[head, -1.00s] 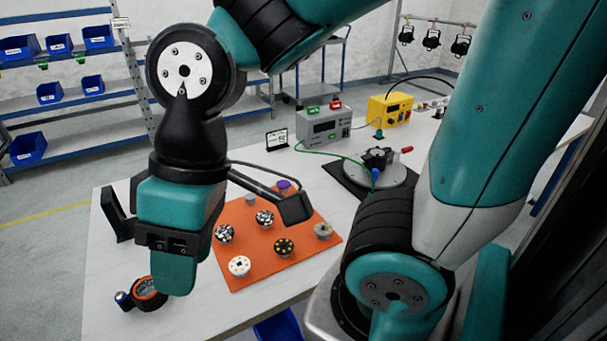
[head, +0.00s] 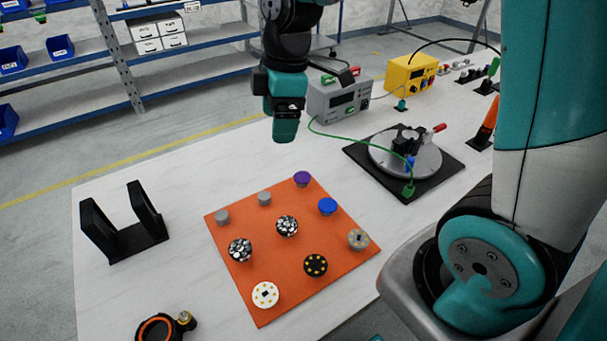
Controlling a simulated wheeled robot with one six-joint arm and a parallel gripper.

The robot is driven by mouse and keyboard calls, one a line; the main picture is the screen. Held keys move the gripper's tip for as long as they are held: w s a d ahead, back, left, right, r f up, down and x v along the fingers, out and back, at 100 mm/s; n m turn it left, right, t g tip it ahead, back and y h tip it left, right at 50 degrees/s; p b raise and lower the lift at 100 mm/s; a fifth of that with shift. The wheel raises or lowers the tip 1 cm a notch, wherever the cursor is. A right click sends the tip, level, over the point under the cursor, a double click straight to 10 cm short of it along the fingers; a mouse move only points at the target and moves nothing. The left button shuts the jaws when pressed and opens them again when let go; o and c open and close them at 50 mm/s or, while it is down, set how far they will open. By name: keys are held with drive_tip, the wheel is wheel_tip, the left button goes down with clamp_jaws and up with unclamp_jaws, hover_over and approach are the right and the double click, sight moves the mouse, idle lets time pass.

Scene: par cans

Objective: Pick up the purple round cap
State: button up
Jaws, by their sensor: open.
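The purple round cap (head: 302,177) sits at the far corner of the orange mat (head: 272,300) in the head view. Its top is purple and a greyish lower part shows beneath. It is fully visible. My gripper (head: 300,92) is raised and appears in the picture above the purple cap, a little to its left and apart from it. The jaws are open and one black finger juts out to the right. The other finger is mostly hidden, and nothing shows between them.
A blue cap (head: 327,206), grey caps (head: 264,198) and several patterned caps (head: 287,225) share the mat. A black stand (head: 125,240) is left. A round turntable (head: 405,155) and grey instrument box (head: 335,98) with a green cable lie right and behind. Bare table surrounds the mat's left side.

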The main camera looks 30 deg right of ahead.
drive_tip(key=w+d+f+n+h, duration=0.2)
drive_tip(key=w+d+f+n, duration=0.3)
drive_tip(key=w+d+f, duration=0.4)
drive_tip(key=p, duration=0.2)
hover_over(302, 177)
drive_tip(key=shift+n+g, duration=0.3)
drive_tip(key=f, duration=1)
drive_tip(key=shift+w+a, duration=0.2)
drive_tip(key=f+p, duration=0.1)
drive_tip(key=f, duration=0.1)
drive_tip(key=f+p, duration=0.1)
drive_tip(key=f, duration=0.2)
drive_tip(key=shift+s+d+f, duration=0.1)
drive_tip(key=shift+s+d, duration=0.1)
drive_tip(key=shift+f, duration=0.3)
drive_tip(key=shift+f, duration=0.25)
drive_tip(key=shift+c, duration=0.3)
drive_tip(key=c, duration=0.9)
